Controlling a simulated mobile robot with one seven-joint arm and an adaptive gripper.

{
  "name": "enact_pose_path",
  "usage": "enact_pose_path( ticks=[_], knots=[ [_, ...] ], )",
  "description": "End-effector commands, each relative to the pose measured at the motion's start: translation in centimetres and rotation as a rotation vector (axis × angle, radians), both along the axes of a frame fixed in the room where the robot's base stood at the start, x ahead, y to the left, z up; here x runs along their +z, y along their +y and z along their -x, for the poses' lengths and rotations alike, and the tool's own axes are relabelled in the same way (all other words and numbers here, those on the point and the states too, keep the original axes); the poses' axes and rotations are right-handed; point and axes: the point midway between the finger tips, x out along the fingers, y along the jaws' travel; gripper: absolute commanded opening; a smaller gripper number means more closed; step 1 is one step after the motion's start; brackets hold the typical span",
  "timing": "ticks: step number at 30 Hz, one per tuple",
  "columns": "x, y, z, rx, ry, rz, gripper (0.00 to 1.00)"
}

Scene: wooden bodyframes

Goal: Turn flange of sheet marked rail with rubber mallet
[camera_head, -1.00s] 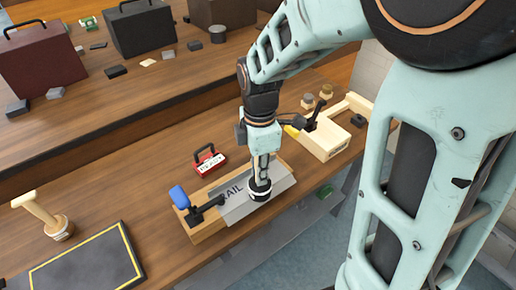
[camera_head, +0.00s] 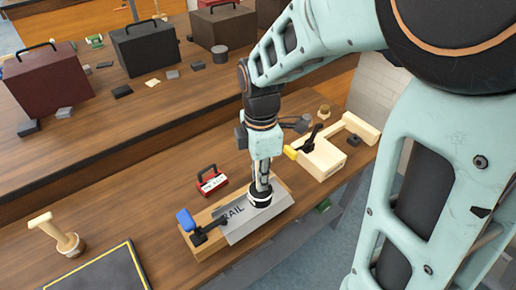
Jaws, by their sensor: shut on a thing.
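The grey sheet marked RAIL (camera_head: 236,222) lies on a wooden block (camera_head: 203,255) at the front edge of the bench. A toggle clamp with a blue handle (camera_head: 187,219) stands at its left end. My gripper (camera_head: 262,180) points down over the sheet and is shut on the mallet. The mallet's dark head with a white band (camera_head: 260,197) is at the sheet's upper right part; whether it touches cannot be told. The sheet's front strip shows along the block's front; its exact bend angle is unclear.
A red tool box (camera_head: 211,181) stands behind the block. A pale wooden fixture with a yellow-handled clamp (camera_head: 322,160) stands at right. Another mallet (camera_head: 58,234) and a black yellow-edged mat (camera_head: 100,274) are at left. Cases (camera_head: 145,48) line the far bench.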

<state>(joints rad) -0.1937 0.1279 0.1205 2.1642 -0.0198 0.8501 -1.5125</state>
Motion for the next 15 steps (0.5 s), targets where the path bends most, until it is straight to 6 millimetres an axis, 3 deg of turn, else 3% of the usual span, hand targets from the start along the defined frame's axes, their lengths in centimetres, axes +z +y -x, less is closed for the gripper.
enact_pose_path(
  ticks=[10, 15],
  knots=[
    [1.8, -1.8, 6.2, -0.001, -0.002, 0.0, 0.0],
    [2.2, -2.3, 8.1, 0.002, -0.006, -0.002, 0.0]
  ],
)
